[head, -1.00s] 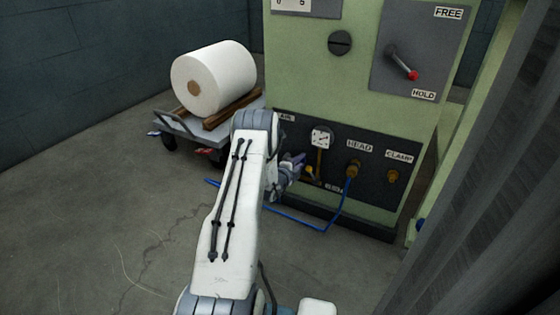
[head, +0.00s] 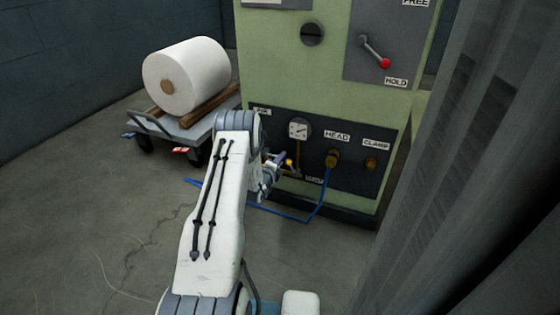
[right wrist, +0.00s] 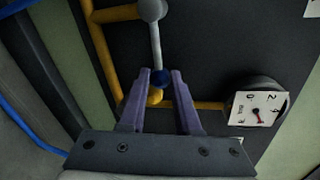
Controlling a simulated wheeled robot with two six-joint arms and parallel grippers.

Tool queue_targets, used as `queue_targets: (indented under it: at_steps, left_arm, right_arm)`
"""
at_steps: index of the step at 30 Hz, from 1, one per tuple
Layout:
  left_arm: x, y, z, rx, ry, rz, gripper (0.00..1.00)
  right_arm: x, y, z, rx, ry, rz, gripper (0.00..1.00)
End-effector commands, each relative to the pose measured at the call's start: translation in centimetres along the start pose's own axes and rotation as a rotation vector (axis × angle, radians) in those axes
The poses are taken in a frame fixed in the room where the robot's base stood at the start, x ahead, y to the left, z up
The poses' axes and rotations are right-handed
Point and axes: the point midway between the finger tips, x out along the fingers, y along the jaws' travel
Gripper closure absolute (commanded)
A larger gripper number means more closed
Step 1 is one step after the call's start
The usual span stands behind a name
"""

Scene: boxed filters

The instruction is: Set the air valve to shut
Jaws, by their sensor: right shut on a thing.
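The air valve's grey lever (right wrist: 156,42) shows in the right wrist view, hanging from a round grey pivot (right wrist: 152,9) on yellow pipework and ending in a dark blue knob (right wrist: 161,77). My right gripper (right wrist: 161,73) has its two purple fingers closed on this knob, one on each side. In the head view my right gripper (head: 282,160) is at the lower left of the machine's dark panel (head: 350,180), below the AIR label (head: 262,111). My own arm and gripper hide most of the valve there. My left gripper is not in view.
A pressure gauge (head: 299,128) sits close right of the gripper. A blue hose (head: 322,196) runs from the HEAD fitting (head: 332,158) to the floor. A cart (head: 190,132) with a white roll (head: 187,76) stands left. A grey curtain-like surface (head: 455,190) fills the right.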

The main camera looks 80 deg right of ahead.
Motion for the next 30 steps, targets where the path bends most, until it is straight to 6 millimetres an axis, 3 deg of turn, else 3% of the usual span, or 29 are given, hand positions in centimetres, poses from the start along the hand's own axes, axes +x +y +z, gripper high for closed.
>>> queue_targets:
  at_steps: [3, 4, 6, 18, 30]
  left_arm:
    - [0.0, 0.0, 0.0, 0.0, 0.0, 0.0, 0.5]
    - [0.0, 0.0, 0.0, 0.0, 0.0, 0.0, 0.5]
    - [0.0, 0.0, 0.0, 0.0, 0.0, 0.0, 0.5]
    - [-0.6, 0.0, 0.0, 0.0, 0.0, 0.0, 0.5]
    - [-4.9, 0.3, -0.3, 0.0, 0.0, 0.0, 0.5]
  right_arm:
    - [0.1, -0.1, 0.1, 0.001, -0.003, -0.001, 1.0]
    - [0.1, -0.1, 0.1, 0.0, -0.003, -0.001, 0.61]
    - [0.1, 0.0, 0.2, 0.0, -0.003, -0.001, 0.39]
    - [-0.7, -0.1, 0.3, -0.002, -0.004, 0.002, 0.39]
    - [-8.1, -0.3, 0.3, -0.004, -0.004, 0.005, 0.39]
